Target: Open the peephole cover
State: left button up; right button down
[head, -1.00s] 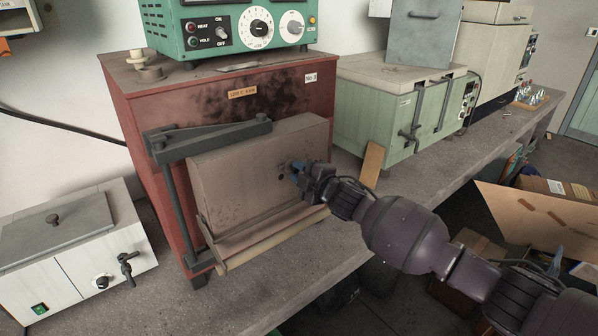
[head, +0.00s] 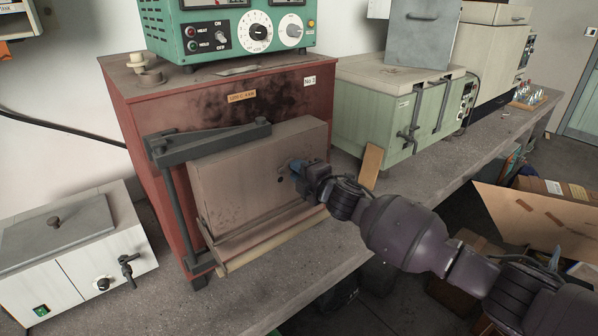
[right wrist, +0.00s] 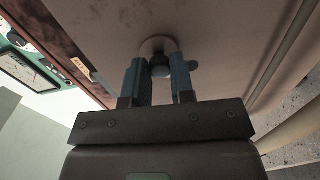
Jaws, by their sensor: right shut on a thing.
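The red furnace (head: 225,100) has a thick, soot-stained door (head: 235,185) on its front. My right gripper (head: 292,166) is at the right part of the door's face, where the small peephole cover sits. In the right wrist view its two blue fingers (right wrist: 160,78) are shut on a small dark knob (right wrist: 160,70) on the cover. A pale round rim (right wrist: 157,46) shows just beyond the fingertips, against the door. The fingers hide most of the cover. A small dark spot shows on the door beside the gripper. My left gripper is not in view.
A dark hinge arm (head: 210,142) and vertical rod hold the door's left side. A green controller (head: 230,30) stands on the furnace. A white bath (head: 70,250) is at left, a green oven (head: 400,100) at right. The bench front (head: 290,275) is clear.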

jog(key=c, duration=1)
grip_release()
jog(key=shift+o, duration=0.2)
jog(key=v, duration=1)
jog(key=shift+s+d, duration=0.2)
jog(key=shift+s, duration=0.15)
